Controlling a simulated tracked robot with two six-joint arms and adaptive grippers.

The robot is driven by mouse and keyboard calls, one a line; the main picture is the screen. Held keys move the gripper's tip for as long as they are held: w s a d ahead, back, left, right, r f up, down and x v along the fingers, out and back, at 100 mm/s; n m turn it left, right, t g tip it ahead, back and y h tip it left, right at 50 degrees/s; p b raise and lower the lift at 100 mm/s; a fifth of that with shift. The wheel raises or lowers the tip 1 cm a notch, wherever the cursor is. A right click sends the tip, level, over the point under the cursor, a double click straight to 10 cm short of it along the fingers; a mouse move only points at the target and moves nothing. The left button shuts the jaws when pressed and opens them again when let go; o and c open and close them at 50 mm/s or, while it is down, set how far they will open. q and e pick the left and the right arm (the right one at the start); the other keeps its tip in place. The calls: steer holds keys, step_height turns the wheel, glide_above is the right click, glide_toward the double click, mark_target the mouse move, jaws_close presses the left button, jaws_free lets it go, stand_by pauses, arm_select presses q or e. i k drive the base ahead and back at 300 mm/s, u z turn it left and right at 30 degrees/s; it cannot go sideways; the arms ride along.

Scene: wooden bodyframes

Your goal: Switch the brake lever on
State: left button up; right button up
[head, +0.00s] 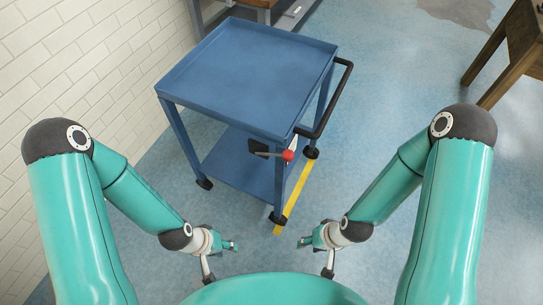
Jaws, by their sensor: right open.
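The brake lever (274,154) is a short bar with a red ball knob (288,155) at its right end. It sits on a black mount at the near right corner of the blue cart (245,75), below the top tray. The bar lies nearly level in the picture. My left gripper (221,261) is open and empty, in front of the cart and below the lever in the picture. My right gripper (316,257) is open and empty, below and to the right of the lever. Neither gripper touches the lever or the cart.
The cart has a black push handle (338,98) on its right side, a lower shelf (235,160) and black castors. A yellow floor stripe (293,198) runs beside it. A white brick wall (85,75) stands left. A wooden table (520,50) is at upper right. Floor right of the cart is clear.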

mark_target(287, 155)
steer(key=z, duration=1.45)
steer(key=i, duration=0.1)
steer(key=u, duration=2.2)
steer(key=k, duration=0.7)
steer(key=z, duration=0.7)
steer(key=i, duration=1.05)
